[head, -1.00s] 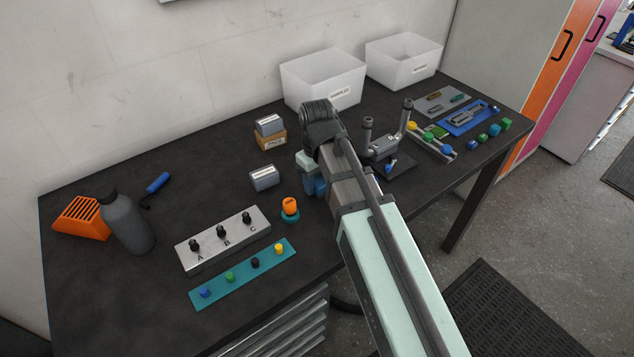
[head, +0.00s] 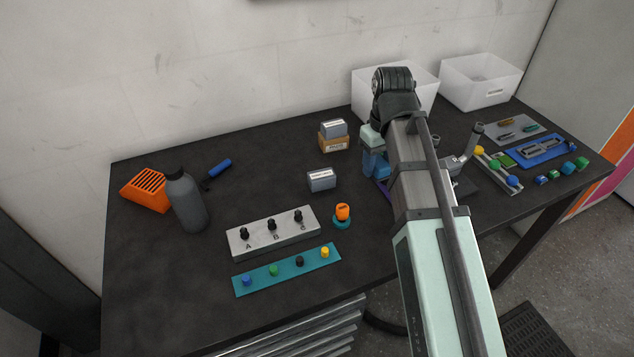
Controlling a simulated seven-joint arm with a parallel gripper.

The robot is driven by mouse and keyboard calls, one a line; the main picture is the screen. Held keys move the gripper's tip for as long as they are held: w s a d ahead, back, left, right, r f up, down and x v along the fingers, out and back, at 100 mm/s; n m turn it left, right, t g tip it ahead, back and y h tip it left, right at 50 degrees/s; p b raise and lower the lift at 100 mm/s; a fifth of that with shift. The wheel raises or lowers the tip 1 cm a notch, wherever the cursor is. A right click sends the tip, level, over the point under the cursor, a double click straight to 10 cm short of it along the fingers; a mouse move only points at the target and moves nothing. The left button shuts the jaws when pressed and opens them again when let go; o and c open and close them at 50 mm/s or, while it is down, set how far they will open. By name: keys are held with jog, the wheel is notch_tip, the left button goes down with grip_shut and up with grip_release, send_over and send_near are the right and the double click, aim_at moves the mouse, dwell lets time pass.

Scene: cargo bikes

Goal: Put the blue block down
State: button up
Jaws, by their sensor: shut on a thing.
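My gripper (head: 373,165) hangs below the black wrist joint, over the back middle of the table. My own arm covers most of it, and the fingertips are hidden. Blue shows at the gripper's lower end, but I cannot separate the blue block from the gripper's body there. The gripper is shut on what it holds. A thin purple edge shows just below it, partly behind the arm.
Two white bins (head: 480,83) stand at the back. A grey switch panel (head: 273,238), teal strip (head: 263,281), bottle (head: 187,203) and orange holder (head: 148,190) stand further left. Coloured blocks (head: 568,168) line the right. The front-left table is clear.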

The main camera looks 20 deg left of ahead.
jog(key=s+a+n, duration=0.2)
jog(key=s+a, duration=0.4)
jog(key=a, duration=0.5)
jog(key=s+a+n, duration=0.3)
jog(key=s+a, duration=0.4)
jog(key=a, duration=0.5)
jog(key=m, duration=0.1)
send_near(258, 204)
jog(key=shift+f, duration=3.2)
jog(key=shift+f, duration=0.15)
jog(key=o, duration=1)
jog(key=shift+o, duration=0.2)
notch_tip(258, 204, up, 12)
jog(key=shift+r, duration=0.2)
